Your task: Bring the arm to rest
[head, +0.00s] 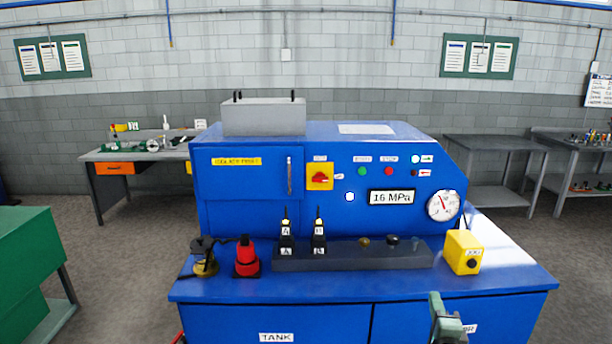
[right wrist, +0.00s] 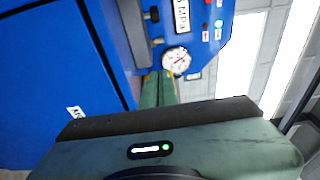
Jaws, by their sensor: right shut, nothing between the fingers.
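My right gripper (head: 447,318) shows at the bottom right of the head view, in front of the blue machine's (head: 230,292) lower front. It is a greenish gripper, shut and empty. In the right wrist view my gripper (right wrist: 168,88) points toward the machine's panel and gauge (right wrist: 176,60), with nothing held. How far it is from the machine's front cannot be told exactly. My left gripper is not in either view.
The machine's ledge carries a red piece (head: 246,259), a dark rack (head: 340,258) with two black lettered tools, a brass-based part (head: 204,262) and a yellow box (head: 463,252). A green cabinet (head: 25,265) stands at left. Workbenches (head: 492,142) stand behind.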

